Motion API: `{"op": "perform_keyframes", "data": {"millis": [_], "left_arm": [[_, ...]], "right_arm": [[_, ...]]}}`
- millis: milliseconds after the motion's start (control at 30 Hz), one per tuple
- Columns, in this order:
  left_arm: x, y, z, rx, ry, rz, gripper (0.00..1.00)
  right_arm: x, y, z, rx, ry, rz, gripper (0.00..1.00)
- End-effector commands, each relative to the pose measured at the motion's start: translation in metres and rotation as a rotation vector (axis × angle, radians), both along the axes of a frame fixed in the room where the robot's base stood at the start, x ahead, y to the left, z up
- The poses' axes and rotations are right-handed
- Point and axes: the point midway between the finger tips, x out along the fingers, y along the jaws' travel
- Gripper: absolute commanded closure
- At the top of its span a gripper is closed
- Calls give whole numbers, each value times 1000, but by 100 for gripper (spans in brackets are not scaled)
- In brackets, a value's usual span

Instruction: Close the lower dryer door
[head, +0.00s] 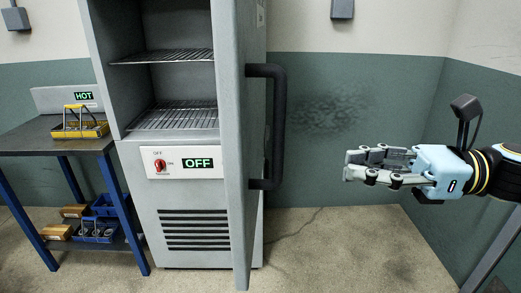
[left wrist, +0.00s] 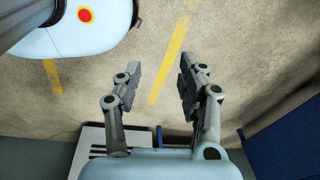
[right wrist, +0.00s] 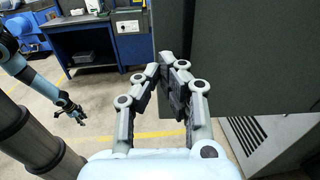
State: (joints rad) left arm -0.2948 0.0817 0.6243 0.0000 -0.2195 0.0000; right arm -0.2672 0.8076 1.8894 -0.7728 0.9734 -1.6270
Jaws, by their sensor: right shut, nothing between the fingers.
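The grey dryer door (head: 238,120) stands open, swung toward me and seen nearly edge-on in the head view. Its black bar handle (head: 279,125) is on the right face. The open dryer cabinet (head: 187,25) shows wire racks inside. My right gripper (head: 352,166) is shut and empty, to the right of the handle and apart from it. In the right wrist view a large dark grey panel (right wrist: 245,60), apparently the door, stands beyond the shut fingers. My left gripper (left wrist: 160,70) is open and empty over the floor; it is outside the head view.
A control panel (head: 185,162) reading OFF and a vent grille (head: 195,230) are below the racks. At left a table (head: 40,138) holds a yellow tray (head: 80,130), with blue bins (head: 93,230) on its lower shelf. The floor (head: 335,240) right of the door is clear.

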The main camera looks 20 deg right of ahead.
Motion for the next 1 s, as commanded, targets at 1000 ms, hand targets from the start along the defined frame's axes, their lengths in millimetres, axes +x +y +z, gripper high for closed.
{"op": "perform_keyframes", "data": {"millis": [1000], "left_arm": [[-4,-2,47,-2,6,1,60]], "right_arm": [[49,124,0,4,2,-3,100]]}}
